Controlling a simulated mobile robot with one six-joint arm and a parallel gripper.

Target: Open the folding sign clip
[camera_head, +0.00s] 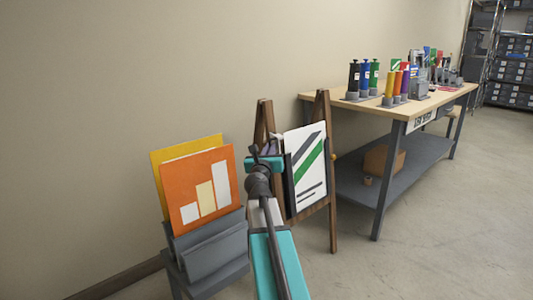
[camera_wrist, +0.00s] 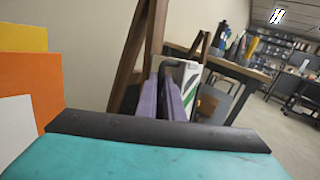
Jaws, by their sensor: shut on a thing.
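A wooden easel (camera_head: 325,120) holds a white board (camera_head: 309,180) with a green stripe and dark stripes. My gripper (camera_head: 268,151) is at the board's upper left edge, in front of the easel. In the wrist view, the two purple-grey fingers (camera_wrist: 162,98) stand close together, shut on a dark bent part that I take for the folding sign clip (camera_wrist: 183,63). The clip's top bends to the right, towards the board's edge. Its lower part is hidden between the fingers. In the head view my arm and gripper hide most of the clip.
A grey rack (camera_head: 213,250) with orange (camera_head: 190,168) and yellow boards stands close on the left. A workbench (camera_head: 420,103) with several coloured rolls or bottles is behind on the right. The wall is close behind the easel.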

